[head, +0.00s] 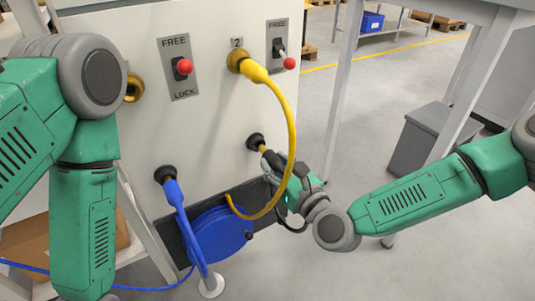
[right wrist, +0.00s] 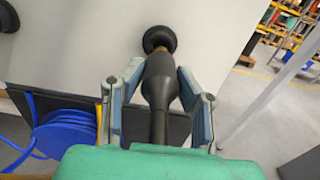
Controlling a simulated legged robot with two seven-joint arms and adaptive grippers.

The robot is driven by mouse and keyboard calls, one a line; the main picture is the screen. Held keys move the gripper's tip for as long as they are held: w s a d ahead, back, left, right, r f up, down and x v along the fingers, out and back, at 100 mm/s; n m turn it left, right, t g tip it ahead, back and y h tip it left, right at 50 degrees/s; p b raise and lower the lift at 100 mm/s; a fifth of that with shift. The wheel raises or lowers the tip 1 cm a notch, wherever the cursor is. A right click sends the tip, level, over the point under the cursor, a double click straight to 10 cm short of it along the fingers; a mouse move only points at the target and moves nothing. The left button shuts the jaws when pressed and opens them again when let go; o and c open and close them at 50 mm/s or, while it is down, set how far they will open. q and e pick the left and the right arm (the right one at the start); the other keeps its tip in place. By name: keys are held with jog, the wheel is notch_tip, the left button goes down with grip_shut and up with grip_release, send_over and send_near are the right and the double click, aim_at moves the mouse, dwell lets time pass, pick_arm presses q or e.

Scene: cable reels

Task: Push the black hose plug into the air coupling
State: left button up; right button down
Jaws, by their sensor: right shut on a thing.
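The black hose plug (right wrist: 161,80) is held between the two fingers of my right gripper (right wrist: 160,90), shut around its body in the right wrist view. Its brass tip meets the dark round air coupling (right wrist: 160,39) on the pale panel; I cannot tell how deep it sits. In the head view the coupling (head: 255,141) is right of the panel's middle, with a bit of brass showing between it and my right gripper (head: 272,160). The plug's body is mostly hidden there. My left arm hangs at the left; its gripper is out of view.
A yellow cable plug (head: 252,70) sits in the brass socket marked 2, its cable looping down near my right gripper. A blue plug (head: 173,192) sits in a lower black socket beside a blue reel (head: 222,234). Two red-knobbed levers (head: 184,67) stick out above.

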jog(key=shift+v, duration=1.1)
jog(key=shift+p+v, duration=0.4)
jog(key=shift+v, duration=2.6)
